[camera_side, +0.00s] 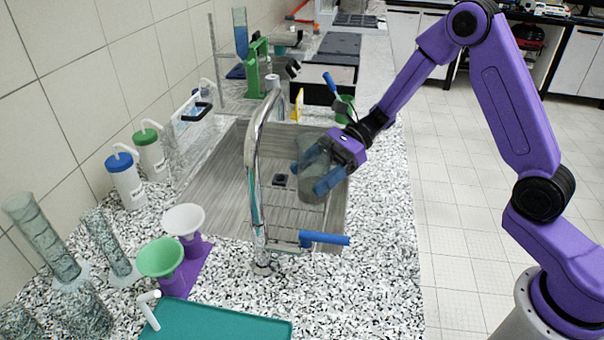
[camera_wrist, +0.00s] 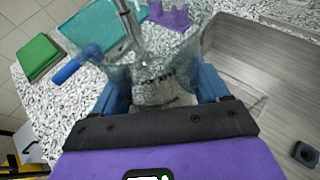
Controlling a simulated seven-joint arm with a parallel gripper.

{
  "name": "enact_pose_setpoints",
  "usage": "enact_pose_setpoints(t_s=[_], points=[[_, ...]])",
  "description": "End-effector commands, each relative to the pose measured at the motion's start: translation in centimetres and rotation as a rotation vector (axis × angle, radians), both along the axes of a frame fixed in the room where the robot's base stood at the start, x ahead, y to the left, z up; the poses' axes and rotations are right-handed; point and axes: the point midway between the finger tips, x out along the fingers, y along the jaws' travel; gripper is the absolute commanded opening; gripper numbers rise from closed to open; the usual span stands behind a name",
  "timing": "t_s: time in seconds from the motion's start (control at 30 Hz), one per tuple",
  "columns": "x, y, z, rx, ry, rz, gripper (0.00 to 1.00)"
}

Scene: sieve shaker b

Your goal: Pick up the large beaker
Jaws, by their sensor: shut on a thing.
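The large beaker (camera_side: 312,152) is clear glass and hangs over the sink in the side view. My gripper (camera_side: 322,172) is shut on it, with blue fingers on its sides. In the wrist view the beaker (camera_wrist: 165,78) is between the two blue fingers of my gripper (camera_wrist: 163,90), and dark print shows on its wall. The far finger is mostly hidden in the side view. The exact gap between the beaker's base and the sink floor is hard to tell.
The sink (camera_side: 215,195) lies below, with a dark drain (camera_wrist: 305,153). The metal faucet (camera_side: 252,165) with a blue lever (camera_side: 325,238) stands close to the beaker. A green cup (camera_side: 344,108) with a brush is behind. Funnels (camera_side: 160,257), cylinders and a teal tray (camera_side: 215,322) are in front.

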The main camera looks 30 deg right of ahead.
Motion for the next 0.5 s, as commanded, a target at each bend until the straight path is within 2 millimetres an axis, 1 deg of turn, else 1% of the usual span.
enact_pose_setpoints(t_s=[0.2, 0.5], points=[[-2.0, -0.8, 1.1, 0.001, -0.002, -0.001, 0.29], [-4.0, -1.6, 2.0, 0.001, -0.003, -0.001, 0.29]])
